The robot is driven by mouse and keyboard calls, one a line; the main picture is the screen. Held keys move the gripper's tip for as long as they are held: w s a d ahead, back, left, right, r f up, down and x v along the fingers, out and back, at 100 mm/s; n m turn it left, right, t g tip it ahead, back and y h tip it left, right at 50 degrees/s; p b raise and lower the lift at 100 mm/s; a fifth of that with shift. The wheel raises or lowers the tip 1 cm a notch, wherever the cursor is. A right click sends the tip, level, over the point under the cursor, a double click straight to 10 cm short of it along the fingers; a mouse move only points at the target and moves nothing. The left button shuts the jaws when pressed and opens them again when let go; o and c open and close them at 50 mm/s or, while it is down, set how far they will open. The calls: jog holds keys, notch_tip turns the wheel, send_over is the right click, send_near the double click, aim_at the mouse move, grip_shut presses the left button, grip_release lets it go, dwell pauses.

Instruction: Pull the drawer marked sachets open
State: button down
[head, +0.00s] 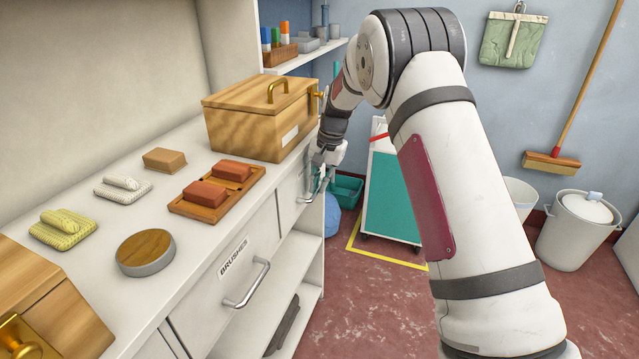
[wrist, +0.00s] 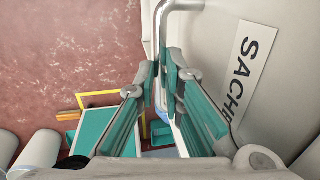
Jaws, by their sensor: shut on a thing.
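The sachets drawer (head: 287,198) is at the far end of the white counter unit, partly hidden by my arm. In the wrist view its pale front (wrist: 212,40) bears a label (wrist: 243,65) reading "SACHE", the rest hidden by a finger. It looks about flush with the unit; a small gap cannot be ruled out. Its metal bar handle (wrist: 163,30) runs between my fingertips. My gripper (wrist: 157,78) is shut on this handle, a finger on each side. In the head view my gripper (head: 320,172) is at the drawer front, small and partly blocked.
The brushes drawer (head: 248,262) with its handle is nearer, in the same unit. A wooden box (head: 262,120), brushes and soap blocks stand on the counter. A teal-sided cart (head: 390,195) and green bin (head: 347,190) stand beyond my gripper. Red floor is open to the right of the unit.

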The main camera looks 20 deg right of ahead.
jog(key=s+d+p, duration=0.1)
jog(key=s+d, duration=0.6)
jog(key=d, duration=0.2)
jog(key=s+d+p, duration=0.2)
jog(key=s+d, duration=0.5)
jog(key=d, duration=0.3)
jog(key=shift+d, duration=0.25)
jog(key=c, duration=1.7)
grip_release()
jog(key=r, duration=0.4)
jog(key=s+d+r, duration=0.1)
jog(key=r, duration=0.3)
jog(key=d+r, duration=0.1)
jog(key=r, duration=0.2)
jog(key=shift+s+r, duration=0.25)
jog(key=shift+r, duration=0.15)
